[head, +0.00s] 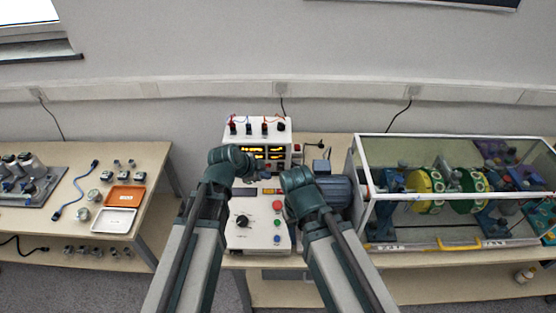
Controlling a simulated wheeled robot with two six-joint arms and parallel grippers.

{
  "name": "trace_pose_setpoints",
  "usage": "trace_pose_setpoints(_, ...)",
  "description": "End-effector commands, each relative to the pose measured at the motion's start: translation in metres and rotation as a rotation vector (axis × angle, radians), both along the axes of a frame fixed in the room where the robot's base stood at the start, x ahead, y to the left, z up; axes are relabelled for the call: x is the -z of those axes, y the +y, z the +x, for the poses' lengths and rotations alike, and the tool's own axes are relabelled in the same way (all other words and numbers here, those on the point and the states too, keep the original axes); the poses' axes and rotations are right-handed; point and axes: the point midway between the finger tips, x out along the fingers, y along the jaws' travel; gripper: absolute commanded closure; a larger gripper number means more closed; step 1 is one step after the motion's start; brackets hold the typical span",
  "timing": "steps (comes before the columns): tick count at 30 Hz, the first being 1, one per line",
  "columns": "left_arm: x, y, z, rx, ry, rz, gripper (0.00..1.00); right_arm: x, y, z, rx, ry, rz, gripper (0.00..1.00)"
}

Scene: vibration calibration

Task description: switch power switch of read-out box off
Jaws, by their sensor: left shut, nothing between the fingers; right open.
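The read-out box (246,130) is a white box with yellow lit displays (274,152) at the back of the middle table. Colored plugs with leads stand along its top. A small red part (297,147) shows at its right edge; I cannot tell if it is the power switch. My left gripper (248,169) is shut and empty in front of the box, covering part of its lower left front. My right gripper (290,175) is open and lower, in front of the box's lower right. The fingers of both are hard to make out.
A white control box (246,236) with a black knob and colored buttons stands in front, partly behind my arms. A motor (335,190) and a clear-covered rig (440,239) stand right. The left table holds trays (115,220) and small parts.

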Motion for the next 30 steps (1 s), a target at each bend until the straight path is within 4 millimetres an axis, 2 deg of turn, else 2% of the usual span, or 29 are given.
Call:
trace_pose_setpoints(4, -0.004, 0.001, 0.003, 0.011, -0.018, 0.002, 1.0, -0.002, 0.0, 0.0, 0.0, 0.0, 0.0, 0.5)
trace_pose_setpoints(17, 0.001, -0.001, 0.005, 0.012, -0.016, 0.003, 1.0, 0.003, 0.0, 0.0, 0.0, 0.0, 0.0, 0.5)
trace_pose_setpoints(23, 0.017, -0.007, 0.014, 0.012, -0.016, 0.003, 1.0, 0.018, 0.0, 0.0, 0.0, 0.0, 0.0, 0.5)
trace_pose_setpoints(30, 0.049, -0.022, 0.033, 0.013, -0.016, 0.004, 1.0, 0.05, 0.0, 0.0, 0.001, 0.0, 0.0, 0.5)
